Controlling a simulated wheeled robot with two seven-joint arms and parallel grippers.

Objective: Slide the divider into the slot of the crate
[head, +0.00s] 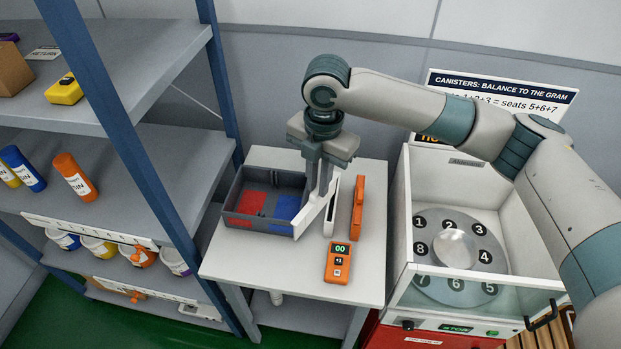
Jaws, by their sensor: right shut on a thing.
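The grey crate (232,218) stands on the small white table, its floor marked red on the left and blue on the right. A small dark feature (262,212) shows on the floor between the colours; I cannot make out the slot clearly. My right gripper (321,190) points down at the crate's right side. It is shut on a pale, slanted plate, which looks like the divider (309,211). The plate's lower end overlaps the crate's front right corner in this view; I cannot tell whether they touch. My left gripper is not in view.
A white upright piece (331,207) and an orange bar (357,208) are right of the gripper. An orange handheld device (338,262) lies at the front of the table (300,285). Shelving (165,170) stands left; a white-walled machine (402,215) stands right.

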